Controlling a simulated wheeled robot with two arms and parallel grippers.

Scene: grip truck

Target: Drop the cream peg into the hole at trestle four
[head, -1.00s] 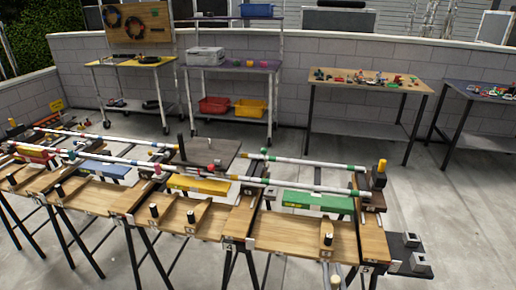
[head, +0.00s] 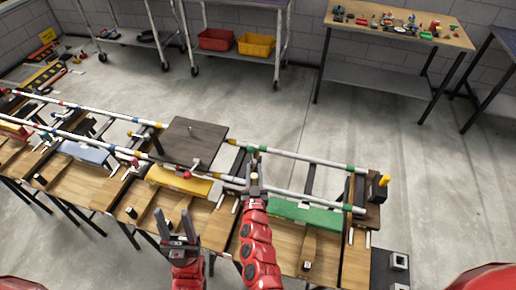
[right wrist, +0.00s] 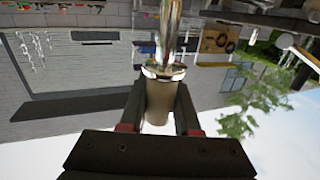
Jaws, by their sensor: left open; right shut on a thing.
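My right gripper (head: 255,186) is raised over the joint between the yellow-block section and the green-block section, where a trestle stands. In the right wrist view, my right gripper (right wrist: 160,118) is shut on the cream peg (right wrist: 158,102), a tan cylinder with a shiny metal collar and rod at its far end. In the head view the peg is small and mostly hidden by the gripper. My left gripper (head: 176,228) is open and empty, lower and to the left, over the yellow section's wooden board. The hole at trestle four cannot be made out; my right arm covers part of that area.
White rails with coloured bands (head: 300,156) run along the sections. A yellow block (head: 183,181), a green block (head: 306,215) and a dark square plate (head: 193,141) lie nearby. A yellow-topped black post (head: 379,187) stands at the right end. Open concrete floor lies behind.

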